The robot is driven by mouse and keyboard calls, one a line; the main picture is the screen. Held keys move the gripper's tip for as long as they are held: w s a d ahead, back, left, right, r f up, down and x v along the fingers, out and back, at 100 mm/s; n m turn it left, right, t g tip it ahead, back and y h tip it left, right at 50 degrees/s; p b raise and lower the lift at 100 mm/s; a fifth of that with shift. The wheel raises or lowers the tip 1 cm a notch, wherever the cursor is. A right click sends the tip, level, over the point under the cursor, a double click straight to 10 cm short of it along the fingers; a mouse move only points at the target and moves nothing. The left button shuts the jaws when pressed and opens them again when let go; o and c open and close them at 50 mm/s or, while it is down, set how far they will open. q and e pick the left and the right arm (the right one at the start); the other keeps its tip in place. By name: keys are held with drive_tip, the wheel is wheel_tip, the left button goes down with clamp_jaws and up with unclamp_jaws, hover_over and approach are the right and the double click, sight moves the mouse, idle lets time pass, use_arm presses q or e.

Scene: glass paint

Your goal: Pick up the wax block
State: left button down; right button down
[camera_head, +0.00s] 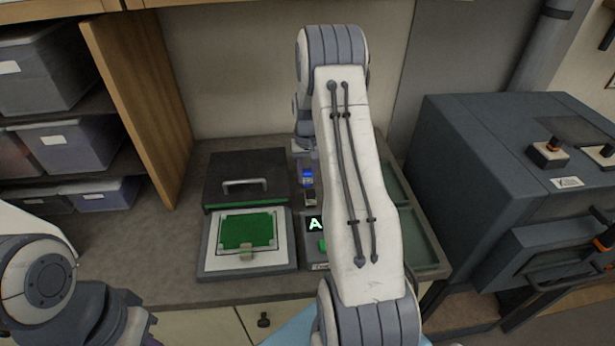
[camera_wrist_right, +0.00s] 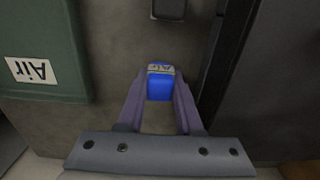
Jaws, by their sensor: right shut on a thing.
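A small blue block (camera_head: 307,177), which I take to be the wax block, is at the back of the counter, right of the green-topped press. In the right wrist view the blue block (camera_wrist_right: 160,88) sits between the two purple-grey fingers of my right gripper (camera_wrist_right: 160,76), and they are closed on it. A pale label or band shows across its top end. In the head view my right arm hides most of the right gripper. I cannot tell whether the block is clear of the counter. My left gripper is out of view; only left arm links show at lower left.
A dark block (camera_head: 311,198) stands just in front of the blue one; it also shows in the right wrist view (camera_wrist_right: 168,8). The press with its lid open (camera_head: 248,262) is left, a panel with a lit "A" (camera_head: 315,224) nearer, and a large dark machine (camera_head: 470,180) right.

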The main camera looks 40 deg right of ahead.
sight(308, 171)
drive_tip(key=shift+r, duration=0.4)
wheel_tip(308, 171, up, 3)
drive_tip(key=shift+b, duration=1.1)
drive_tip(key=s+r+b, duration=0.1)
drive_tip(key=s+r, duration=0.2)
drive_tip(key=s, duration=0.2)
drive_tip(key=s+a+r+b, duration=0.1)
drive_tip(key=s+r+b, duration=0.1)
drive_tip(key=s+r, duration=0.2)
drive_tip(key=s, duration=0.2)
drive_tip(key=shift+s+a, duration=0.3)
drive_tip(key=shift+a+f+b, duration=0.1)
drive_tip(key=shift+b, duration=0.25)
